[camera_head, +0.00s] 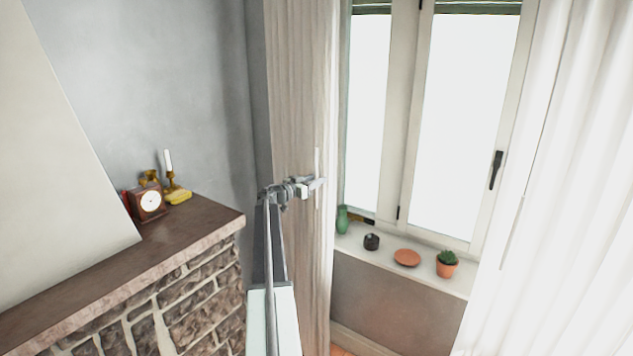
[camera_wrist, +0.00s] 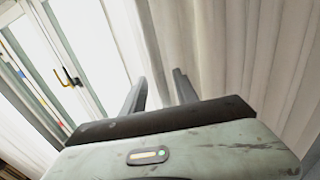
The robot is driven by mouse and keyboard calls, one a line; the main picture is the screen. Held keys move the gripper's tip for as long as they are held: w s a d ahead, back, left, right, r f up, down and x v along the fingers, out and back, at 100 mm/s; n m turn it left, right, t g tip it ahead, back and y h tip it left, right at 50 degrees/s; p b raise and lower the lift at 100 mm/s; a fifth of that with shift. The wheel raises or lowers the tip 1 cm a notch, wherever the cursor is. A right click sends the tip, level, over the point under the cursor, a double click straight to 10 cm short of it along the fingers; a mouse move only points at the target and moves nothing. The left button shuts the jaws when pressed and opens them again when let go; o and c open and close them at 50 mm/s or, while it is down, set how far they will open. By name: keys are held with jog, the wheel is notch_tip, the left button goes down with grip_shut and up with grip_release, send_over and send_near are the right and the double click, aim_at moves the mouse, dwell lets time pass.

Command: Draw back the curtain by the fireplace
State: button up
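The pale beige curtain by the fireplace (camera_head: 298,95) hangs in a narrow, gathered strip at the left side of the window (camera_head: 458,120). A thin light upright bar (camera_head: 317,160) shows on its right part. My gripper (camera_head: 320,183) is at that bar at mid-height, and I cannot tell if it touches. In the wrist view its two fingers (camera_wrist: 159,78) stand apart, with nothing clearly seen between them. Pale curtain folds (camera_wrist: 235,60) fill the right of that view. The fireplace (camera_head: 190,300) stands at the lower left.
The mantel (camera_head: 120,265) carries a clock (camera_head: 149,202) and a candle in a brass holder (camera_head: 169,165). The sill (camera_head: 365,252) holds a green vase (camera_head: 342,218), a dark cup (camera_head: 372,241), a terracotta dish (camera_head: 407,257) and a potted cactus (camera_head: 447,263). A white curtain (camera_head: 580,180) hangs at right.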

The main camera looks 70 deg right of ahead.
jog(key=v, duration=0.7)
jog(key=shift+w+a, duration=0.25)
jog(key=shift+a, duration=0.05)
